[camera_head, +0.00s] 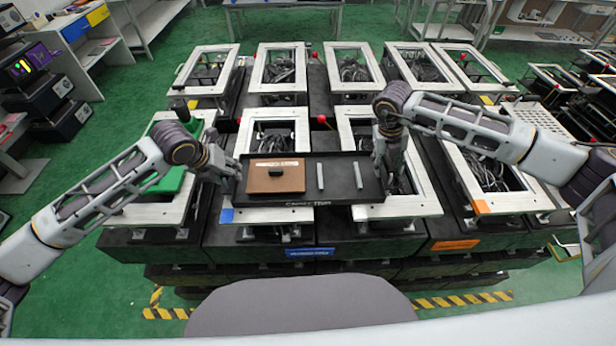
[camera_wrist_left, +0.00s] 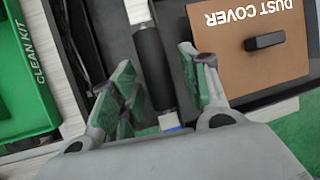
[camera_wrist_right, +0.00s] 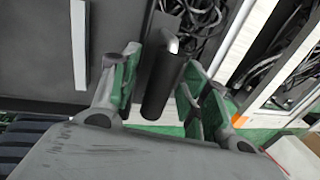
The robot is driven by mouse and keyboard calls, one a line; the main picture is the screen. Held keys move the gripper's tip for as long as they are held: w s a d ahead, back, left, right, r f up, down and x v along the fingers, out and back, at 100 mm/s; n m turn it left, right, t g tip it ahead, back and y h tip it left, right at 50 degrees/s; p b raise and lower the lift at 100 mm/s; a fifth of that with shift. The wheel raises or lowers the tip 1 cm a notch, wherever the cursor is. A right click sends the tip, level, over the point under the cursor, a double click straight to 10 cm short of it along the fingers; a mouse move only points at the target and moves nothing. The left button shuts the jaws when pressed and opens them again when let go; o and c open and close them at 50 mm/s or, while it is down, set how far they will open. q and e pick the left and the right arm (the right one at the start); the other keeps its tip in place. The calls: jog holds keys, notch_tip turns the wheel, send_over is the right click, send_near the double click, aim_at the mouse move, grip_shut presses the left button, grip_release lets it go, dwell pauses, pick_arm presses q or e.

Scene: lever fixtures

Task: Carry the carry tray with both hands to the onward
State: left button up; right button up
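The carry tray (camera_head: 340,185) is a black flat tray in the middle of the head view, over the front fixtures. It bears a brown dust cover (camera_head: 261,184) with a black knob and two pale bars (camera_head: 359,175). My left gripper (camera_head: 228,170) is at its left end; in the left wrist view its open fingers (camera_wrist_left: 156,62) stand either side of a black handle (camera_wrist_left: 153,75). My right gripper (camera_head: 384,160) is at the right end; its open fingers (camera_wrist_right: 157,65) straddle another black handle (camera_wrist_right: 163,88). I cannot make out firm contact at either handle.
Pale-framed fixtures with cables stand in two rows, some with red-knobbed levers (camera_head: 321,119). A blue label (camera_head: 309,252) and an orange label (camera_head: 455,245) mark the front edge. A green clean kit (camera_wrist_left: 22,75) lies left of the left gripper. A perforated plate (camera_head: 540,122) is at right.

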pick_arm(q)
grip_shut()
pick_arm(e)
grip_shut()
pick_arm(q)
jog(key=shift+r, duration=0.15)
pick_arm(e)
jog(key=shift+r, duration=0.1)
